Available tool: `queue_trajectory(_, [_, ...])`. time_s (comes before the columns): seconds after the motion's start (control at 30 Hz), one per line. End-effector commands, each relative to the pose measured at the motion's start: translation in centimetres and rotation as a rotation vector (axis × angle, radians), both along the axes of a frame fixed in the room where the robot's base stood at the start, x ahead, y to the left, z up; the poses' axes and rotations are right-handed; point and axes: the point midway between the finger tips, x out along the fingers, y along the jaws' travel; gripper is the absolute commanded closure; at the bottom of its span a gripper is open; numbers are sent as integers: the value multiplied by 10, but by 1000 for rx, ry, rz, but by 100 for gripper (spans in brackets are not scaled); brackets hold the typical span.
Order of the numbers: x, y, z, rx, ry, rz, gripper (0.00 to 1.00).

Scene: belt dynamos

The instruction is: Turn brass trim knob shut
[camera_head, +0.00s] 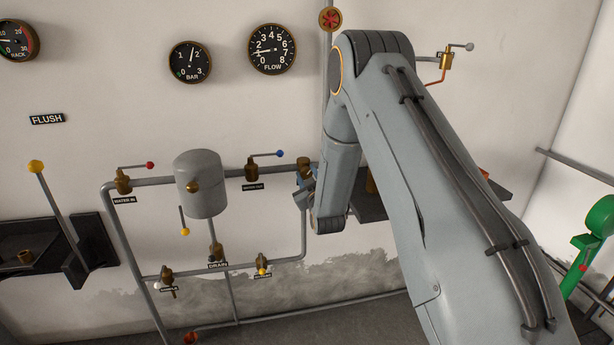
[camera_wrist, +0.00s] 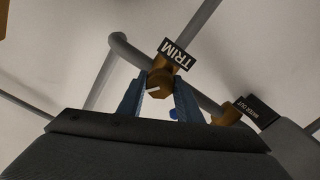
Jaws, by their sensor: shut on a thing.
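The brass trim knob (camera_wrist: 160,82) is in the middle of the wrist view, on a pipe below the black TRIM label (camera_wrist: 175,54). A white pointer line shows on its face. The two blue jaws of my gripper (camera_wrist: 160,91) stand on either side of the knob and are shut on it. In the head view, the trim knob (camera_head: 303,161) shows as a small brass shape at the right end of the upper pipe. My gripper (camera_head: 305,183) is there too, mostly hidden by my arm.
The WATER OUT valve (camera_head: 251,170) with its blue-tipped lever sits left of the knob. The grey tank (camera_head: 201,184), WATER IN valve (camera_head: 123,181) and DRAIN valve (camera_head: 216,252) are farther left. The FLOW gauge (camera_head: 272,49) is above. A dark shelf (camera_head: 372,208) lies behind my arm.

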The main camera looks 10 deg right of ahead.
Motion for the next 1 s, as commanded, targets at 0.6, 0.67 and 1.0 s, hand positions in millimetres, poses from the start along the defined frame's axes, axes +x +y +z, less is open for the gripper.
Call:
queue_trajectory(0.6, [-14,0,-1,1,2,-1,49])
queue_trajectory(0.67, [-23,0,-1,1,1,0,49])
queue_trajectory(1.0, [-72,-1,-1,1,0,-1,49])
